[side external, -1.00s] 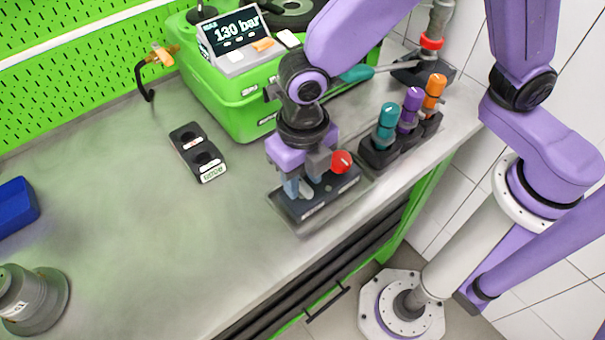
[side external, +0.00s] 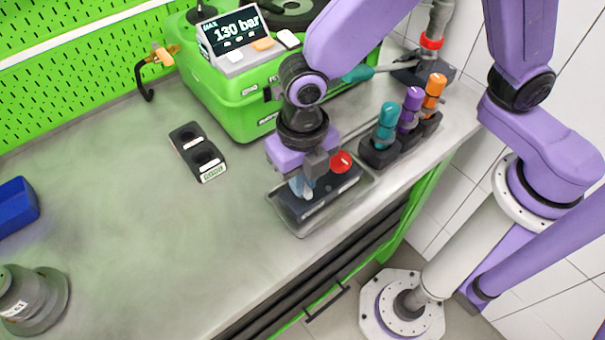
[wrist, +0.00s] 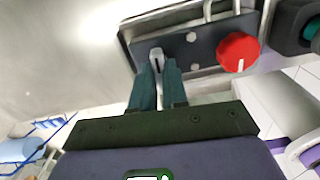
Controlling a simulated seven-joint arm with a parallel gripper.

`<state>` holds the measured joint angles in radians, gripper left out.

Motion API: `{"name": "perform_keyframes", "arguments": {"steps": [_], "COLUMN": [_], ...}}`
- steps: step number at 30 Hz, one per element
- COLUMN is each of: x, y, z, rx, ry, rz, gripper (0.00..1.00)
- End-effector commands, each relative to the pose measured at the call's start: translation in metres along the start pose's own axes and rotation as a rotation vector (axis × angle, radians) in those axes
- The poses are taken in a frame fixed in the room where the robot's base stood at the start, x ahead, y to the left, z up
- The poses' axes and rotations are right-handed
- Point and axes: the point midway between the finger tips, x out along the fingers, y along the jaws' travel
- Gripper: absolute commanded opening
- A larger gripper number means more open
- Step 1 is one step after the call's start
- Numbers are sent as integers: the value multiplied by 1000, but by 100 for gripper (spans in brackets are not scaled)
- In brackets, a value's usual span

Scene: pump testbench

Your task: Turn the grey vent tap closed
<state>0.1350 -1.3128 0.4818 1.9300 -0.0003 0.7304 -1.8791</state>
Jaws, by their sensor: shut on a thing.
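The grey vent tap (wrist: 156,56) is a small light grey lever on a dark valve block, beside a red knob (wrist: 238,51). In the side external view the red knob (side external: 341,162) is at the block's back right. The dark block (wrist: 205,38) sits in a shallow metal tray (side external: 299,228). My gripper (wrist: 159,70) points down over the block's left part, its two fingers close together on the grey tap. In the side external view my gripper (side external: 301,187) partly hides the tap, so its exact angle is hard to tell.
Teal, purple and orange-topped parts (side external: 388,115) stand in a dark rack just right of the block. A green case with a display reading 130 bar (side external: 235,35) stands behind. A black two-hole holder (side external: 198,152) lies left. The bench at left is mostly clear.

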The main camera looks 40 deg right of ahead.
Motion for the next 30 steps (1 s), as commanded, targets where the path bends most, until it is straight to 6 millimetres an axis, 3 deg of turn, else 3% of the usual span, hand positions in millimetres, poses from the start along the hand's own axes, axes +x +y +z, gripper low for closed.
{"name": "perform_keyframes", "arguments": {"steps": [30], "x": [-1], "y": [0], "z": [1], "rx": [918], "ry": [0], "rz": [2], "gripper": [0]}}
